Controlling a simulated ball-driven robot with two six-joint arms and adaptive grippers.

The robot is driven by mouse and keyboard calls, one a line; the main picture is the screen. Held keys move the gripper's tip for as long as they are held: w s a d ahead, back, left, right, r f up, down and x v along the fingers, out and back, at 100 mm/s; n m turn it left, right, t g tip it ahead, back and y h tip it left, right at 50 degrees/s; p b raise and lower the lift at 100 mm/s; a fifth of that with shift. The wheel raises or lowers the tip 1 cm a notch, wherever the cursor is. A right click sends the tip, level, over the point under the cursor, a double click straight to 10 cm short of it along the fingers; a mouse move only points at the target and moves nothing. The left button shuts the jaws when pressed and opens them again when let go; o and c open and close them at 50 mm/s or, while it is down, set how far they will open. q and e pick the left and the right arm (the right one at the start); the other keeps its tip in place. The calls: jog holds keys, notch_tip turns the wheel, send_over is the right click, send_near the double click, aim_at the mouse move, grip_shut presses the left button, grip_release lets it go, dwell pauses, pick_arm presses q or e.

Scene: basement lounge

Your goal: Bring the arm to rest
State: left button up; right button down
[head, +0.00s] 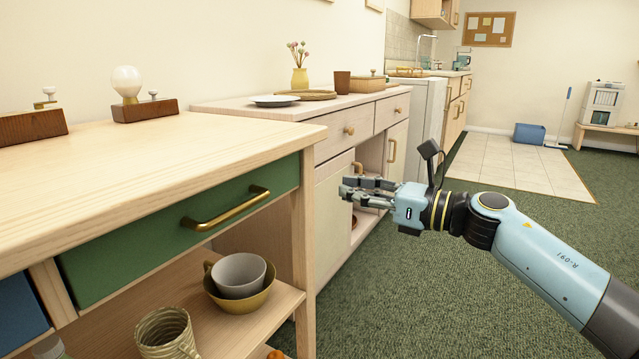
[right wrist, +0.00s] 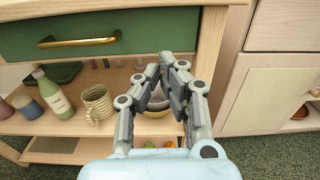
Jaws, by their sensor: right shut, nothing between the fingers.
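In the right wrist view the fingers of the gripper (right wrist: 168,68) close together at the tips. They point toward the green-drawer counter (right wrist: 218,40) and hide part of the bowls on its shelf. My left gripper is in neither view.
The green drawer (head: 190,225) with a brass handle is shut. Below it stand a grey bowl in a yellow bowl (head: 240,292) and a ribbed mug (head: 166,335). A bulb (head: 126,82) stands on the counter top. Open green carpet (head: 410,290) lies below my arm.

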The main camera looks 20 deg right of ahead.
jog(key=s+d+f+m+g+h, duration=0.35)
jog(key=s+f+m+h, duration=0.35)
jog(key=s+f+m, duration=1.05)
jog(key=s+d+f+m+g+h, duration=0.3)
jog(key=s+d+f+m+h, duration=0.3)
jog(key=s+f+m, duration=1.2)
jog(key=s+a+f+m+g, duration=0.3)
jog(key=s+f+m+g, duration=0.5)
jog(key=s, duration=0.5)
pick_arm(q)
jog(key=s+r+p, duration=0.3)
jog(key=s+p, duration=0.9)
jog(key=p, duration=0.2)
pick_arm(e)
jog(key=s+r+t, duration=0.1)
jog(key=s+r, duration=0.1)
jog(key=s, duration=0.9)
jog(key=shift+s+y, duration=0.3)
